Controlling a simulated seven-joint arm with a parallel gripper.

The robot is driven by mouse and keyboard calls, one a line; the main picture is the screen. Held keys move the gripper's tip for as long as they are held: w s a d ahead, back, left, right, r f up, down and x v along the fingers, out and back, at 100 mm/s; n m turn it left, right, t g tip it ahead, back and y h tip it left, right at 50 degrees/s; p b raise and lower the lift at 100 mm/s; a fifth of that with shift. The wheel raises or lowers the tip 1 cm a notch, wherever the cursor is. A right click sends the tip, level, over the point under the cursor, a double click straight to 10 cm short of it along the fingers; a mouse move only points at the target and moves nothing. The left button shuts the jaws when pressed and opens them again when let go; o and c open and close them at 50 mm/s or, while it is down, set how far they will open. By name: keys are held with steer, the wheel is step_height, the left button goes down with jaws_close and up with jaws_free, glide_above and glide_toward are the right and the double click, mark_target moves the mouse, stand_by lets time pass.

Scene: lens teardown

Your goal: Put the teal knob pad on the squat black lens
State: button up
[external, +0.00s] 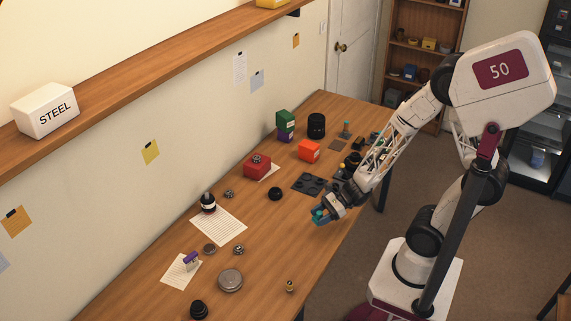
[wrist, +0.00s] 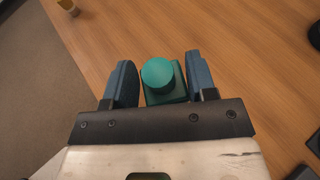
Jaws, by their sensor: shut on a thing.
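My gripper (external: 320,214) is shut on the teal knob pad (wrist: 158,75), over the front edge area of the table. In the wrist view the pad shows a round knob on a square base between my two blue fingers (wrist: 160,80). Several dark round things stand on the table, and I cannot tell for sure which is the squat black lens. One low black round thing (external: 198,310) is at the near end. Another small black one (external: 275,194) is mid-table. A taller black cylinder (external: 316,126) stands at the back.
A dark tray with round recesses (external: 308,184) lies near my gripper. A red box (external: 257,167), an orange box (external: 309,150), a grey disc (external: 230,280) and a small brass piece (external: 290,287) are on the table. The front middle of the table is mostly clear.

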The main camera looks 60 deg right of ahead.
steer(key=w+d+r+m+t+h, duration=0.1)
steer(key=w+d, duration=0.2)
steer(key=w+d+r+m+t+h, duration=0.1)
steer(key=w+d, duration=0.2)
steer(key=w+d+m+t+h, duration=0.1)
steer(key=w+d, duration=0.3)
steer(key=shift+w+r+m, duration=0.1)
steer(key=shift+r+m, duration=0.3)
glide_above(276, 190)
steer(key=shift+a+f, duration=0.15)
steer(key=shift+f, duration=0.6)
steer(key=shift+f, duration=0.15)
steer(key=shift+f, duration=1.65)
steer(key=shift+c, duration=0.2)
steer(key=shift+f, duration=0.15)
steer(key=o, duration=0.9)
steer(key=shift+o, duration=0.2)
